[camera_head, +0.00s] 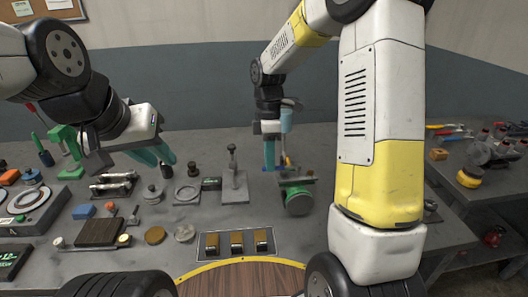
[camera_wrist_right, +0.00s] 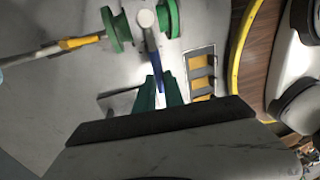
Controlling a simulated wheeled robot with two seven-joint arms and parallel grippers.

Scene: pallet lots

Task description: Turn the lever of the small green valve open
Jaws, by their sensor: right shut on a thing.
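The small green valve (camera_head: 298,199) sits on the grey bench, right of centre in the head view. In the right wrist view its green flanges (camera_wrist_right: 122,32) flank a pale round cap. A blue lever (camera_wrist_right: 152,50) runs from the cap down between the fingers of my right gripper (camera_wrist_right: 160,88), which is shut on it. In the head view my right gripper (camera_head: 269,160) points down just behind and left of the valve. My left gripper (camera_head: 153,152) is in the air over the left part of the bench, away from the valve; its finger gap is unclear.
A grey stand with a post (camera_head: 234,185) is left of the valve. A tray with brass blocks (camera_head: 236,243) lies in front. Several parts crowd the bench's left side, including a brown block (camera_head: 100,232). A rod with a yellow part (camera_wrist_right: 80,42) lies near the valve.

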